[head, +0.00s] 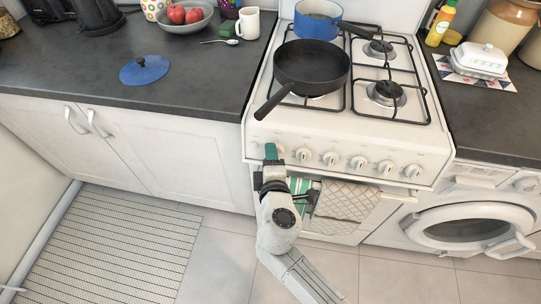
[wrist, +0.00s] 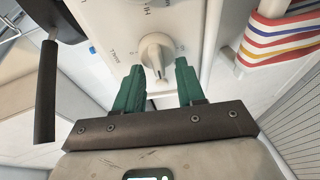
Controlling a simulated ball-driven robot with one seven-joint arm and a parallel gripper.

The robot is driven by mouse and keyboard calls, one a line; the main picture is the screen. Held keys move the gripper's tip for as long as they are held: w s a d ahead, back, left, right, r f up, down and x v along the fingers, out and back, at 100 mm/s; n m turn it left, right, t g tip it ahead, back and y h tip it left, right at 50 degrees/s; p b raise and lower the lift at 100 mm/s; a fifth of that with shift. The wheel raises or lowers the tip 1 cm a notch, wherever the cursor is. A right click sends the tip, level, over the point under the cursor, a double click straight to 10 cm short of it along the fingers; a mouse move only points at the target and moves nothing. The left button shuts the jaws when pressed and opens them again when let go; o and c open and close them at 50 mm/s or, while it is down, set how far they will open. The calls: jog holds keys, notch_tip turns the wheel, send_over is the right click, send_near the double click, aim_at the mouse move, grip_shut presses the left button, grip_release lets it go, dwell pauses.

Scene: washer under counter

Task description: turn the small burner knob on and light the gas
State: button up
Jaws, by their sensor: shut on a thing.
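The white stove (head: 365,135) has a row of knobs on its front panel. My gripper (head: 271,152) is at the left end of that row and covers the leftmost knob in the head view. In the wrist view my gripper (wrist: 160,88) has its green fingers on either side of a white knob (wrist: 155,52), shut on it. The other knobs (head: 331,158) are to the right of my gripper. The front right burner (head: 386,92) and back right burner (head: 378,49) are bare, with no flame visible.
A black frying pan (head: 312,65) stands front left on the stove, its handle out over the front edge. A blue pot (head: 317,22) is behind it. Towels (head: 345,205) hang below the panel. A washer (head: 470,225) is at right.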

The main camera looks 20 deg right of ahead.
jog(key=o, duration=1)
jog(key=v, duration=1.1)
jog(key=shift+w+b, duration=0.1)
jog(key=shift+b, duration=0.3)
jog(key=shift+c, duration=0.3)
grip_shut()
dwell(0.6)
